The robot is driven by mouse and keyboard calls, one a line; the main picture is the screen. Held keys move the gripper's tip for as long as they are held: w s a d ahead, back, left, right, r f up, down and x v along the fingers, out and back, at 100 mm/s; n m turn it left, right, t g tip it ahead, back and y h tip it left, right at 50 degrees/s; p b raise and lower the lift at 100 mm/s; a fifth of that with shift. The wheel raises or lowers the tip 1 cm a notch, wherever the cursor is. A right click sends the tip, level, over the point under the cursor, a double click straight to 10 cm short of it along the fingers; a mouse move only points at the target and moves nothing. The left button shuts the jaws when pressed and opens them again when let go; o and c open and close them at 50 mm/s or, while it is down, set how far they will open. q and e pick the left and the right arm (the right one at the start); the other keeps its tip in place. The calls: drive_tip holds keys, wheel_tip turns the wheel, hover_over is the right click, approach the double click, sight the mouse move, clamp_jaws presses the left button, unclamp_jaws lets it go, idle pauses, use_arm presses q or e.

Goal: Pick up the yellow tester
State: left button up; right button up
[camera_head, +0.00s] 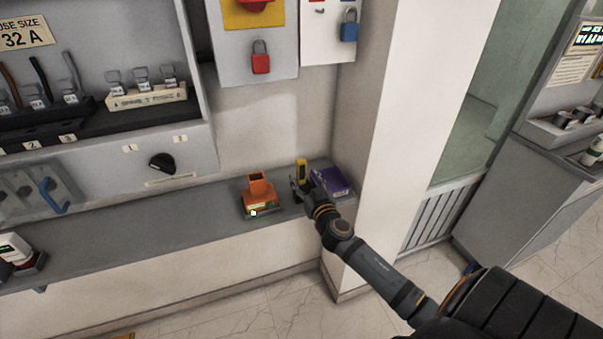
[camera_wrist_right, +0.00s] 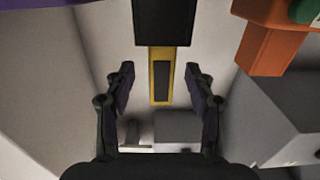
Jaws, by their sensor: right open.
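The yellow tester (camera_head: 301,170) stands upright on the grey ledge, between an orange item and a purple box. It has a dark panel on its face. In the right wrist view the yellow tester (camera_wrist_right: 160,84) shows between the fingers, with a dark block above it. My right gripper (camera_head: 299,188) is at the tester in the head view, its arm reaching in from the lower right. In the right wrist view my right gripper (camera_wrist_right: 160,78) is open, with a finger on each side of the tester and gaps between. My left gripper is not in view.
The orange item (camera_head: 258,195) stands close to the left of the gripper. The purple box (camera_head: 330,181) is close to the right, near the white pillar (camera_head: 405,100). The grey ledge (camera_head: 150,222) is mostly clear further left. Padlocks hang on the wall above.

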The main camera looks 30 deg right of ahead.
drive_tip(key=x, duration=0.3)
drive_tip(key=shift+w+a+r, duration=0.1)
drive_tip(key=shift+w+r, duration=0.05)
drive_tip(key=shift+c, duration=1.1)
clamp_jaws()
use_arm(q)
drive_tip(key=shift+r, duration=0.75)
use_arm(e)
wheel_tip(320, 180, up, 6)
drive_tip(key=p, duration=0.2)
drive_tip(key=shift+p, duration=0.35)
wheel_tip(320, 180, up, 12)
use_arm(q)
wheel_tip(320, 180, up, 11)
drive_tip(key=p, duration=0.8)
use_arm(e)
wheel_tip(320, 180, up, 9)
hover_over(301, 160)
drive_tip(key=shift+f, duration=0.25)
